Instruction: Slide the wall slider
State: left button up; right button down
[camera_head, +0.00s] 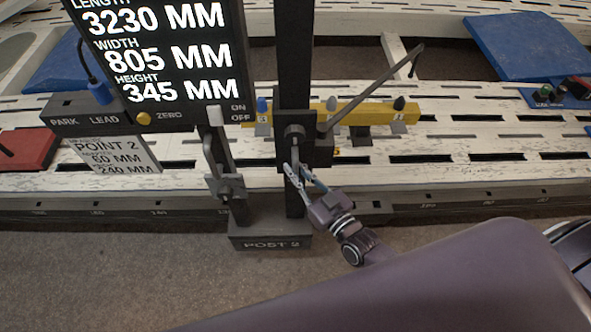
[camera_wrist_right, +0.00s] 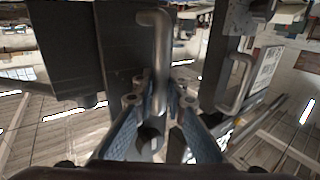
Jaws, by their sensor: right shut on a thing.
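The wall slider (camera_head: 315,154) is a dark block on the black upright post marked POST 2, with a thin rod reaching up to the right. A grey handle stands out from its front. My right gripper (camera_head: 300,176) is shut on this slider handle, near its lower part. In the right wrist view, the handle (camera_wrist_right: 160,62) runs down between the blue-grey fingers of my right gripper (camera_wrist_right: 160,108). My left gripper is not in view.
A second handle (camera_head: 211,153) stands on a neighbouring post to the left, below a display board (camera_head: 165,108). A yellow bar (camera_head: 372,112) with several pegs lies behind the slider on the white slatted bench (camera_head: 450,171).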

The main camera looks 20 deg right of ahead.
jog(key=shift+r, duration=0.25)
jog(key=c, duration=2)
grip_release()
jog(key=shift+f, duration=0.1)
jog(key=shift+o, duration=0.2)
jog(key=v, duration=1.2)
jog(key=s+d+f+g+h, duration=0.1)
jog(key=s+d+f+g, duration=0.15)
jog(key=f, duration=0.75)
jog(key=s+d+f+g+h, duration=0.1)
jog(key=s+f+g+h, duration=0.2)
jog(key=f, duration=0.7)
jog(key=s+d+f+g, duration=0.25)
jog(key=s+f, duration=0.25)
jog(key=f, duration=0.5)
jog(key=s+f+g, duration=0.4)
jog(key=s+f, duration=0.2)
jog(key=s, duration=0.4)
jog(key=s+a+f+m+g+h, duration=0.1)
jog(key=s+f+g, duration=0.3)
jog(key=s+f, duration=0.3)
jog(key=s, duration=0.4)
jog(key=shift+f+h, duration=0.25)
jog(key=shift+h, duration=0.05)
